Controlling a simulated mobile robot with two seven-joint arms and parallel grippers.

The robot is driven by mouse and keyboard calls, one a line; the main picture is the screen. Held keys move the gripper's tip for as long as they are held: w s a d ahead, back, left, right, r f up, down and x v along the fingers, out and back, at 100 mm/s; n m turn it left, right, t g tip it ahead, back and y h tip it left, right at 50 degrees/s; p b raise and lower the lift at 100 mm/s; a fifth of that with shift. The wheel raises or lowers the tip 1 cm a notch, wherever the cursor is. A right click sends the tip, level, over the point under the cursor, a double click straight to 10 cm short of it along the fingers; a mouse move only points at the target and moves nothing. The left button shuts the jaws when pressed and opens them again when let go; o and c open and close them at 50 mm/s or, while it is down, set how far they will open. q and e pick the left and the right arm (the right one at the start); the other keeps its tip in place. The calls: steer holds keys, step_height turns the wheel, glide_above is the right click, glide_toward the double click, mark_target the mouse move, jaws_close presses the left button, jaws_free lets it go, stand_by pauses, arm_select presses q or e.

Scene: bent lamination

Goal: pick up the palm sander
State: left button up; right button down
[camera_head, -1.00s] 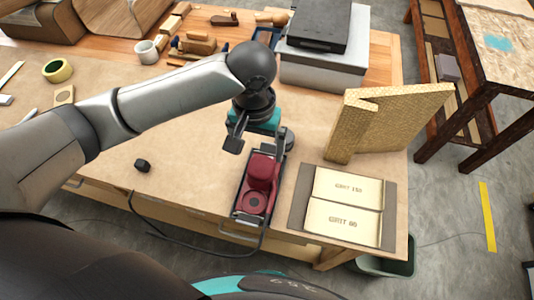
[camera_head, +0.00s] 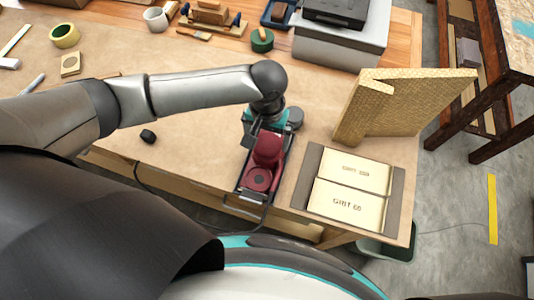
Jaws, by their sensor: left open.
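The palm sander (camera_head: 264,160) is dark red and lies in a dark tray (camera_head: 243,184) near the front edge of the workbench. My left gripper (camera_head: 262,132) is above the far end of the sander, pointing down. Its fingers are open, and their tips are partly hidden, so I cannot tell whether they touch the sander. My right gripper is not in view.
A board with sandpaper sheets marked GRIT (camera_head: 352,188) lies just right of the sander tray. A bent, yellowish panel (camera_head: 400,100) stands behind it. A grey box (camera_head: 340,45) is at the back.

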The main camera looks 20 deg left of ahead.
mark_target(267, 145)
arm_select(q)
steer(key=shift+w+a+f, duration=0.1)
steer(key=shift+w+f, duration=0.05)
steer(key=shift+f, duration=2)
jaws_close()
steer(key=shift+w+r, duration=0.1)
steer(key=shift+w, duration=0.05)
